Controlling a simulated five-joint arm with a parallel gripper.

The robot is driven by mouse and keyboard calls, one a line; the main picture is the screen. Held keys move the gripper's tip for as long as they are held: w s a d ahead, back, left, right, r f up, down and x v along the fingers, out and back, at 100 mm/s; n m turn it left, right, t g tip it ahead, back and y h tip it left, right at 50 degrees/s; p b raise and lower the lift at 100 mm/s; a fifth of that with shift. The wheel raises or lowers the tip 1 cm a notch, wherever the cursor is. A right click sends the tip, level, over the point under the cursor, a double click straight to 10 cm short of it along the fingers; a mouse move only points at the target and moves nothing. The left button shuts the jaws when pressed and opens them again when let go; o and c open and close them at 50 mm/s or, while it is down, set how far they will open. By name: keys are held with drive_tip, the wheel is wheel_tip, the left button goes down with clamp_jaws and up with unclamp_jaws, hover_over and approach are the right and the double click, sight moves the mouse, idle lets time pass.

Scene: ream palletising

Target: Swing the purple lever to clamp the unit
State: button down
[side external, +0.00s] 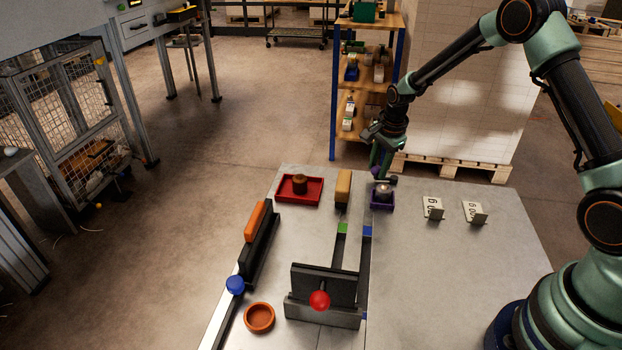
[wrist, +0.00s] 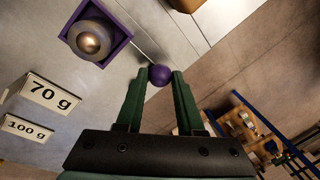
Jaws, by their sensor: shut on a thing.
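The purple lever's round knob (wrist: 160,75) is between the fingertips of my gripper (wrist: 161,78) in the wrist view. My gripper is shut on it. In the side external view my gripper (side external: 381,163) reaches down at the far edge of the grey table, over a purple square holder (side external: 382,207). A metallic domed unit (wrist: 90,42) sits inside that holder (wrist: 124,43) in the wrist view, to the upper left of the knob. The lever's arm is mostly hidden, so I cannot tell its exact angle.
Two label cards (side external: 433,208) (side external: 474,212) stand right of the holder. A tan block (side external: 343,187) and red tray (side external: 314,201) are to its left. A black fixture with a red knob (side external: 319,300) is at the front. The table's right side is clear.

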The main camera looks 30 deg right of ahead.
drive_tip(key=shift+s+a+n, duration=0.2)
drive_tip(key=shift+s+n, duration=0.25)
drive_tip(key=shift+n, duration=0.65)
drive_tip(key=c, duration=0.5)
unclamp_jaws()
drive_tip(key=shift+c, duration=0.2)
wheel_tip(320, 180, up, 12)
drive_tip(key=s, duration=0.2)
drive_tip(key=shift+a, duration=0.2)
